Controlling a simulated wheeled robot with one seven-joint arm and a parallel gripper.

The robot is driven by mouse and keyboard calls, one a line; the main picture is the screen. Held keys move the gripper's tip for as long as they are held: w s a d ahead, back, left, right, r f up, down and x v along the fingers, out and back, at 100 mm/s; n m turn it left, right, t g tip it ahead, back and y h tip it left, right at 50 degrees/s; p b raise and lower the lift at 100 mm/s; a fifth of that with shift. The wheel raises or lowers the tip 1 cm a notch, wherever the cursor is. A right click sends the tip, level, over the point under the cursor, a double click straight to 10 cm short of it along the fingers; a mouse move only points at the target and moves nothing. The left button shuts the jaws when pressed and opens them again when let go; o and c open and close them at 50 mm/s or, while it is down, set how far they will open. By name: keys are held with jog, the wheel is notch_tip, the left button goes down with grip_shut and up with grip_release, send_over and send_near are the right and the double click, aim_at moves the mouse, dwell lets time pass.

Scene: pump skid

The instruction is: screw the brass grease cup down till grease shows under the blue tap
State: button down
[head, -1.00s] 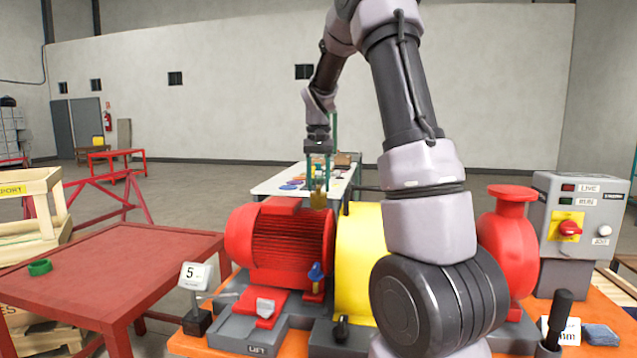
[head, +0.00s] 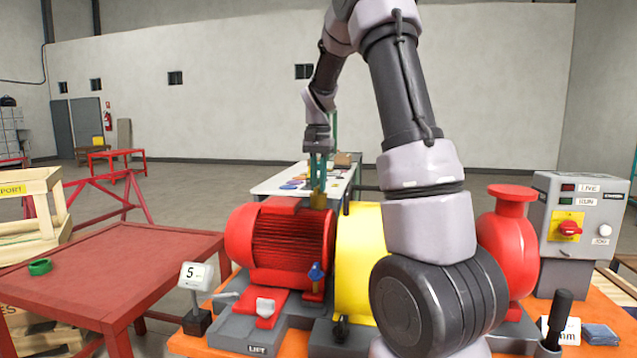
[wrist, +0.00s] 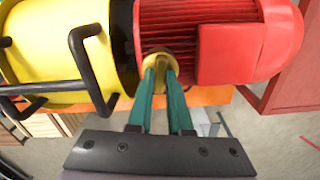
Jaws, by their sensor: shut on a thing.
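The brass grease cup (head: 319,201) sits on top of the red motor (head: 280,240), near its right end by the yellow guard (head: 360,260). My gripper (head: 319,188) points down from above with its green fingers shut on the cup. In the wrist view the two fingertips (wrist: 160,72) press on either side of the round brass cup (wrist: 157,59). The blue tap (head: 316,271) stands low at the front right foot of the motor. It is too small to tell whether grease shows under it. The cup's lower part is hidden.
Black bars (wrist: 92,70) stand out from the yellow guard close to my gripper in the wrist view. A red pump (head: 508,245) and a grey control box (head: 580,225) stand at the right. A red table (head: 110,265) with a green ring (head: 40,267) is at the left.

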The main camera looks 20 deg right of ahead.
jog(key=m, duration=0.4)
jog(key=shift+m, duration=0.4)
dwell(0.4)
jog(key=c, duration=0.8)
grip_release()
jog(key=shift+c, duration=0.2)
jog(key=shift+r, duration=0.15)
notch_tip(320, 180, up, 11)
jog(key=shift+f, duration=0.2)
